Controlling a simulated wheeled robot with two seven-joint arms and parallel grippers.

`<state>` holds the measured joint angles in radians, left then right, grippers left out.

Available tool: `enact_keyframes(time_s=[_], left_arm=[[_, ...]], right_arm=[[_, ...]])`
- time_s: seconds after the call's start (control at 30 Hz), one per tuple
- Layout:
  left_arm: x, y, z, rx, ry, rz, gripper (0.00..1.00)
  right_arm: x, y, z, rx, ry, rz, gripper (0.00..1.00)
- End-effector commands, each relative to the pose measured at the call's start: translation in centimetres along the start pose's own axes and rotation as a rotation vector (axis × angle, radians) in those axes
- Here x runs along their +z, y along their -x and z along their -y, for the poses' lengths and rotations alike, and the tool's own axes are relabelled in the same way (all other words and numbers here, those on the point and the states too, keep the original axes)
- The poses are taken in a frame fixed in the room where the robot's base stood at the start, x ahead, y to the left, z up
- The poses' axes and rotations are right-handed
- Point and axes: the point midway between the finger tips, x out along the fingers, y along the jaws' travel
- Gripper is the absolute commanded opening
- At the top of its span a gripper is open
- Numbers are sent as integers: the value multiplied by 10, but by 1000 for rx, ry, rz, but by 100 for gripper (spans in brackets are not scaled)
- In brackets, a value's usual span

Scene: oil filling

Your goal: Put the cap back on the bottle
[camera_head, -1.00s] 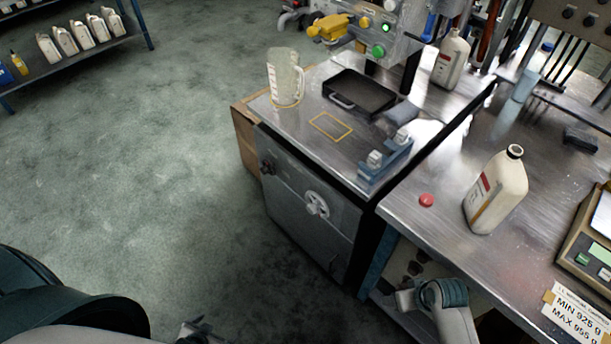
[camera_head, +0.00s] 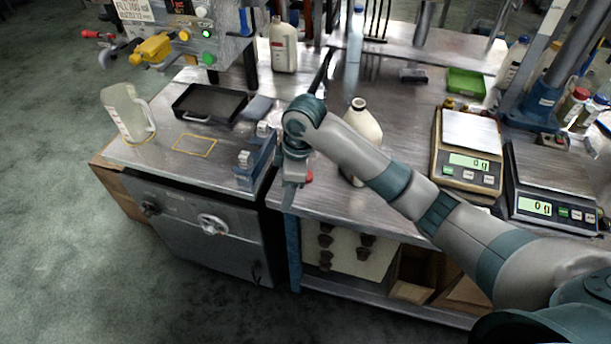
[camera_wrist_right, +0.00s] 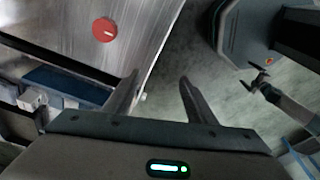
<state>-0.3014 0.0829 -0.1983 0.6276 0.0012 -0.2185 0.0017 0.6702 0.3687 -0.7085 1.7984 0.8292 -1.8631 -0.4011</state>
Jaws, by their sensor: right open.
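The red cap (camera_head: 309,177) lies on the metal table near its front edge, just right of my right gripper (camera_head: 290,195). In the right wrist view the cap (camera_wrist_right: 105,29) lies flat at upper left, beyond and apart from the fingers. My right gripper (camera_wrist_right: 158,85) is open and empty, pointing down near the table edge. The cream bottle (camera_head: 362,125) stands upright and uncapped behind my right forearm, which hides part of it. My left gripper (camera_wrist_right: 259,78) shows small in the right wrist view, away from the table; its jaw state is unclear.
Two scales (camera_head: 467,150) stand on the right of the table. A blue fixture (camera_head: 255,160), a black tray (camera_head: 208,102) and a clear jug (camera_head: 128,115) stand on the left bench. Another bottle (camera_head: 283,45) stands at the back, and a green tray (camera_head: 466,82) lies at back right.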

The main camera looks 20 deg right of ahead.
Motion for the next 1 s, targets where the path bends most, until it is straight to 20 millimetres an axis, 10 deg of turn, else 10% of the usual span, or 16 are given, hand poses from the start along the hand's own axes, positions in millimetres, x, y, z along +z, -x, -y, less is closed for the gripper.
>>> enact_keyframes(time_s=[0.53, 1.0], left_arm=[[2, -1, -3, 3, -3, 6, 100], [3, -1, -3, 3, -3, 7, 100]], right_arm=[[13, 115, -84, -17, 136, 159, 51], [16, 135, -93, -25, 150, 179, 51]])
